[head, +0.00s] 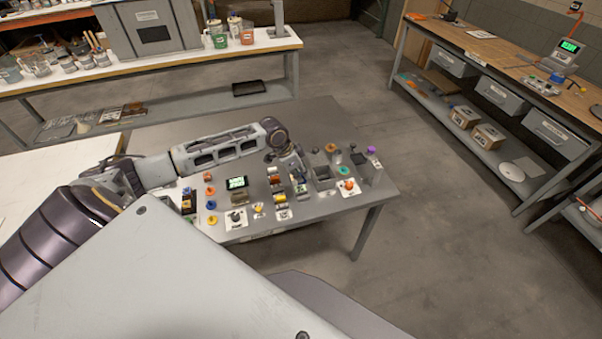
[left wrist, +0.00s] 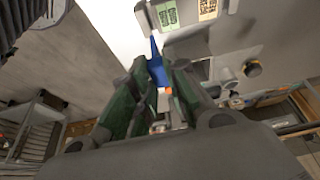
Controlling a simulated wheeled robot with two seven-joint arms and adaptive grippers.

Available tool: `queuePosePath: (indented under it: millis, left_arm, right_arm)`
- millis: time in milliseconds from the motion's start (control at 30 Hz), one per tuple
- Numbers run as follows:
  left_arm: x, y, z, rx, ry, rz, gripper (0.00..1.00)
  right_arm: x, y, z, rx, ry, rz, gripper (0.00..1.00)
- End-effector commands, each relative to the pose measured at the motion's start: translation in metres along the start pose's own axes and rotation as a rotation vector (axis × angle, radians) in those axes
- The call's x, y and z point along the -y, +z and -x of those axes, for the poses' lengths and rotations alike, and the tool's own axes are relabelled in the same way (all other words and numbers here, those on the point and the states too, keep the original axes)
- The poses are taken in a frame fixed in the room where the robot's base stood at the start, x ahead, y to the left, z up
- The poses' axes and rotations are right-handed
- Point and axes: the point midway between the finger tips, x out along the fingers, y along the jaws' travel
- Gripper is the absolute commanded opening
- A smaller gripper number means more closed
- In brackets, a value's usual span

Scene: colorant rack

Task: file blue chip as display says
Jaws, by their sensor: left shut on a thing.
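My left gripper (head: 297,172) is over the right part of the grey table, above the rows of coloured pieces. In the left wrist view its green-padded fingers (left wrist: 158,95) are shut on a blue chip (left wrist: 157,65), which points away from the palm. The chip is hidden or too small to tell in the head view. A small lit display (head: 237,183) with a dark face and green marks stands left of the rows; its text is too small to read. My right gripper is not in view.
Coloured round pieces, including a blue one (head: 211,205), stand in a column left of the display. A dark open bin (head: 322,178) and a grey block with a purple top (head: 372,165) are at the right. The table's back left (head: 160,140) is bare.

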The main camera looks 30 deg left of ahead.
Motion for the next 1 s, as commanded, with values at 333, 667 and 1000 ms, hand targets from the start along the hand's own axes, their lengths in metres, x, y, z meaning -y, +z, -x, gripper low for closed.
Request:
queuePosePath:
  millis: [333,667,1000]
  left_arm:
    - [0.000,0.004,-0.009,0.001,0.001,0.001,0.02]
    - [0.000,0.010,-0.024,0.000,0.001,0.001,0.02]
    - [0.000,0.016,-0.039,0.001,0.002,0.000,0.02]
  right_arm:
    - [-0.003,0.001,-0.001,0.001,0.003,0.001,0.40]
    - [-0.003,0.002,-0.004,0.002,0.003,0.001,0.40]
    - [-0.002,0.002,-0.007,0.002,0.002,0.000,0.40]
